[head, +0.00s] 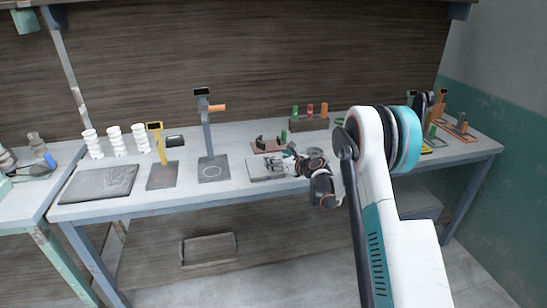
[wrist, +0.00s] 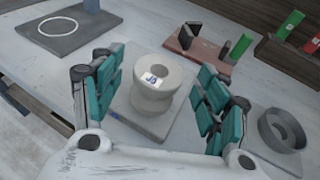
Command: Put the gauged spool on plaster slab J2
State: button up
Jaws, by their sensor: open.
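A pale grey spool (wrist: 155,88) with a round hole in its top stands upright in the wrist view. A small white tag on it bears blue characters starting with J; the second is hard to read. It stands on a pale slab (wrist: 182,126). That slab also shows under my gripper in the head view (head: 258,176). My gripper (wrist: 157,98) is open, with teal finger pads on either side of the spool and a gap visible at each side. In the head view my gripper (head: 281,166) hides the spool. I cannot read any J2 mark.
Three white spools (head: 115,141) stand at the left behind a dark slab (head: 99,183). A yellow stand (head: 161,150) and a grey stand with an orange handle (head: 207,140) are nearby. A grey ring (wrist: 282,131) lies right of my gripper; a brown holder (wrist: 197,50) is behind.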

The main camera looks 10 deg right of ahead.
jog(key=p+v, duration=0.2)
jog(key=v, duration=0.7)
notch_tip(320, 180, up, 21)
jog(key=s+m+t+h, duration=0.2)
jog(key=m+t+h, duration=0.15)
jog(key=m, duration=0.65)
jog(key=s+d+r+m+h, duration=0.4)
jog(key=s+r+m+h, duration=0.2)
jog(key=s+r+m, duration=0.65)
jog(key=s+a+f+m+g+y, duration=0.1)
jog(key=s+a+f+m+g, duration=0.2)
jog(key=s+f+m, duration=0.3)
jog(key=s+a+f+m+g+y, duration=0.1)
jog(key=s+a+f+m+g, duration=0.2)
jog(key=s, duration=1.2)
jog(key=s+a+f+m+g+y, duration=0.1)
jog(key=s+a+f+m+g, duration=0.3)
jog(key=s+f+m, duration=0.5)
jog(key=s+a, duration=0.1)
jog(key=s, duration=0.1)
jog(key=shift+s+a+y, duration=0.25)
jog(key=shift+s+y, duration=0.05)
jog(key=shift+y, duration=0.05)
